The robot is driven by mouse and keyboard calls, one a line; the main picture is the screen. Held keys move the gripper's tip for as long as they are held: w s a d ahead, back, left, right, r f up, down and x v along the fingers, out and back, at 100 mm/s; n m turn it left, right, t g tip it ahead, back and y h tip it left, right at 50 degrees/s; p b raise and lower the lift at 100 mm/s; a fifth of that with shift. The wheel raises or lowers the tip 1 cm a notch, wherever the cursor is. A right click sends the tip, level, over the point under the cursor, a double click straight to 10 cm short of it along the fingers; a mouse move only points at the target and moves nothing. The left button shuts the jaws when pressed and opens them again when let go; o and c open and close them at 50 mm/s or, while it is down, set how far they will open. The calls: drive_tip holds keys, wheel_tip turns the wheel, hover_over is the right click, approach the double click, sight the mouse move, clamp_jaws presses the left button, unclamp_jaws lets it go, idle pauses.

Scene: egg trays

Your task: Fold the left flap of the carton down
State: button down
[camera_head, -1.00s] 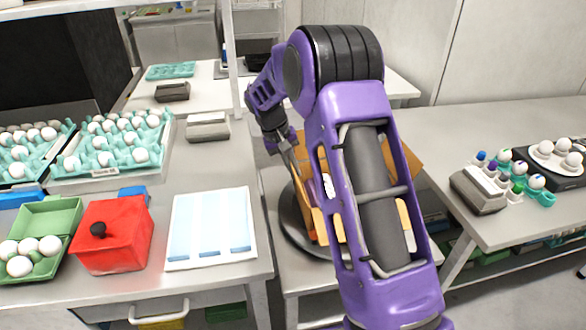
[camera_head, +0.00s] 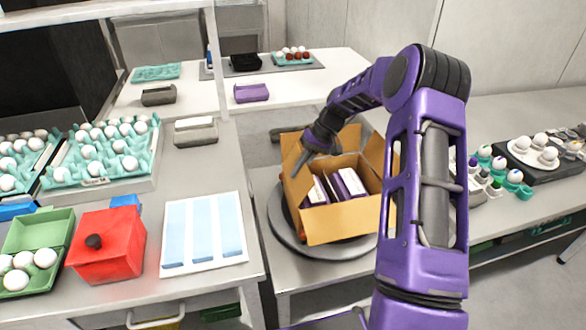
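The open brown carton (camera_head: 343,224) stands on a round grey turntable (camera_head: 284,229) in the middle of the picture. It holds purple-and-white boxes (camera_head: 347,184). The left flap (camera_head: 294,190) stands up along the carton's left side, tilted a little outward. The back flap (camera_head: 346,141) and the right flap (camera_head: 376,153) also stand up. My gripper (camera_head: 302,160) points down at the upper part of the left flap, near the carton's back left corner. I cannot tell whether it touches the flap. Its fingers are small and seen edge-on, so their opening is unclear.
My purple forearm covers the area right of the carton. The left table holds a red box (camera_head: 107,249), a white tray with blue strips (camera_head: 204,234), a green egg carton (camera_head: 40,232) and teal egg trays (camera_head: 60,172). A right table (camera_head: 520,222) carries more eggs.

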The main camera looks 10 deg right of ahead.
drive_tip(key=d+f+y+b, duration=0.1)
drive_tip(key=y, duration=0.1)
drive_tip(key=d+f+y+b, duration=0.1)
drive_tip(key=y, duration=0.1)
drive_tip(key=shift+y, duration=0.3)
drive_tip(key=shift+d+f+y+b, duration=0.2)
drive_tip(key=shift+f+y+b, duration=0.05)
drive_tip(key=shift+y+b, duration=0.45)
drive_tip(key=shift+d+f+y+b, duration=0.2)
drive_tip(key=shift+f+y+b, duration=0.05)
drive_tip(key=shift+y+b, duration=0.45)
drive_tip(key=c, duration=1.1)
unclamp_jaws()
drive_tip(key=shift+o, duration=0.2)
drive_tip(key=v, duration=1.2)
drive_tip(key=shift+f, duration=0.1)
